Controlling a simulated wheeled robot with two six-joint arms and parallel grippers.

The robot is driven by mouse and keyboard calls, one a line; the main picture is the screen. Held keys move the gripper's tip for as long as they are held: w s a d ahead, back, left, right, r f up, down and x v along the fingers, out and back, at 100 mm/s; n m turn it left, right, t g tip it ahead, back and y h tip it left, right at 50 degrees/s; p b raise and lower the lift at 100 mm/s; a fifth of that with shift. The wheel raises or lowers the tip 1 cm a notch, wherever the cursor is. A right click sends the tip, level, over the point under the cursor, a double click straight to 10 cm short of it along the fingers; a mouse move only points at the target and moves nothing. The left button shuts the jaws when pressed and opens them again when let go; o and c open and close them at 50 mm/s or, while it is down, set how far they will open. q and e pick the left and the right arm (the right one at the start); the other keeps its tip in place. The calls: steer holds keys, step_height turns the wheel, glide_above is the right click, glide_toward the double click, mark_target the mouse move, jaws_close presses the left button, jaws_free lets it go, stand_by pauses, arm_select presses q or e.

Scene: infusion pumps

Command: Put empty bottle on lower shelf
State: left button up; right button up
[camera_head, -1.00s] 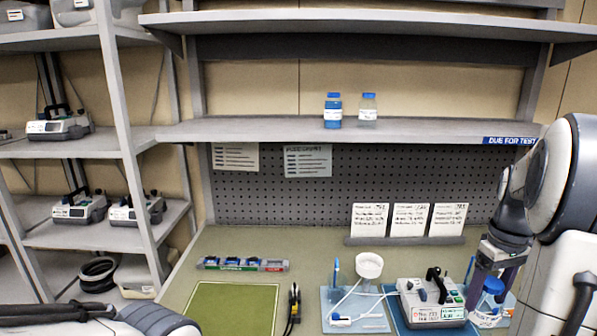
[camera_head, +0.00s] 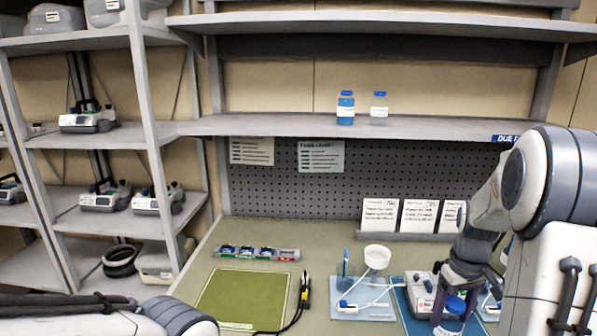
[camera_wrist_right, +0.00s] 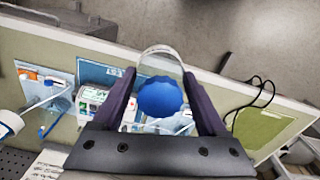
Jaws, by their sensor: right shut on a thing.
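My right gripper (camera_head: 455,291) is shut on a clear bottle with a blue cap (camera_head: 454,306), above the right part of the bench. In the right wrist view the blue cap (camera_wrist_right: 160,97) sits between the dark fingers of the gripper (camera_wrist_right: 160,78), with the clear body showing beyond it. The lower shelf (camera_head: 270,126) spans the back above the pegboard. A blue-filled bottle (camera_head: 346,110) and a clear bottle (camera_head: 379,112), both blue-capped, stand upright on it. My left arm shows at bottom left, but its gripper is out of view.
An infusion pump (camera_head: 421,291) stands on a blue mat beside the held bottle. A white funnel cup (camera_head: 377,258) is left of it. Label cards (camera_head: 419,215) stand behind. The upper shelf (camera_head: 390,22) is empty. The lower shelf is clear left and right of its bottles.

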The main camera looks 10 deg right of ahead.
steer(key=w+a+f, duration=0.1)
steer(key=a+f, duration=1.7)
steer(key=a, duration=0.3)
steer(key=shift+a+b, duration=0.15)
steer(key=shift+b, duration=0.2)
